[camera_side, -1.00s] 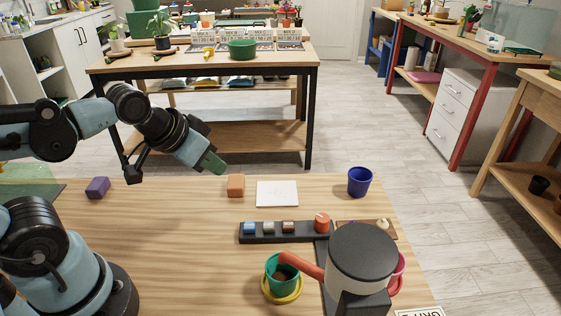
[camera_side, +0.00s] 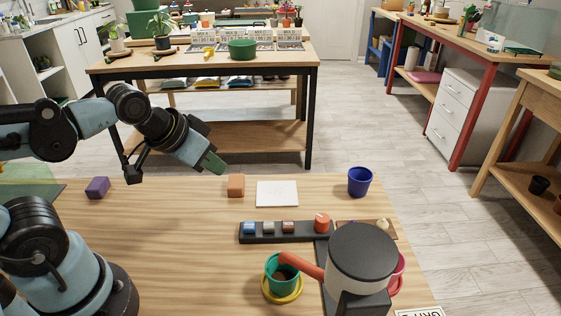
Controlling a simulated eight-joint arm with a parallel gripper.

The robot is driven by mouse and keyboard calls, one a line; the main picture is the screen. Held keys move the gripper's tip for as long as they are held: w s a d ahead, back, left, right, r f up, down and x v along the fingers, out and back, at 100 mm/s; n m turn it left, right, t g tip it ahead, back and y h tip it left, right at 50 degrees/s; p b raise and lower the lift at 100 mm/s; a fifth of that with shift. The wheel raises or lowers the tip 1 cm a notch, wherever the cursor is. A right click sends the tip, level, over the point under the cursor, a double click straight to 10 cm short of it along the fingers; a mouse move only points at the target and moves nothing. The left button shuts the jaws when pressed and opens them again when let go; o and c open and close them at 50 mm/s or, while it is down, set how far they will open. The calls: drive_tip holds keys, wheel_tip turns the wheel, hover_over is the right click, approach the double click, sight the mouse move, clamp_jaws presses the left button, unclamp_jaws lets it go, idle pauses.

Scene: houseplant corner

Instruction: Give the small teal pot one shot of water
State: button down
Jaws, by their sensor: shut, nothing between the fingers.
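The small teal pot (camera_side: 269,266) stands upright on a yellow saucer (camera_side: 284,299) at the front of the table, with brown soil inside. An orange spout (camera_side: 303,264) from a dark-topped watering device (camera_side: 362,252) reaches over the pot's rim. Whether water flows cannot be seen. A black strip (camera_side: 262,239) behind the pot carries several small coloured blocks and a round orange knob (camera_side: 322,222). My gripper (camera_side: 219,167) is shut and empty, raised at the upper left, well away from the pot and device.
A purple block (camera_side: 97,187), an orange block (camera_side: 236,185), a white pad (camera_side: 277,193) and a blue pot (camera_side: 359,181) stand along the far part of the table. A pink-red pot (camera_side: 398,274) is partly hidden behind the device. The table's left middle is clear.

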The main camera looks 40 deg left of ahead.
drive_tip(key=shift+d, duration=0.1)
drive_tip(key=n+h, duration=0.2)
drive_tip(key=h, duration=0.3)
hover_over(244, 225)
drive_tip(key=shift+f, duration=0.2)
drive_tip(key=shift+f+t, duration=0.15)
drive_tip(key=shift+t, duration=0.15)
drive_tip(key=shift+f, duration=4.2)
drive_tip(key=shift+r, duration=2.45)
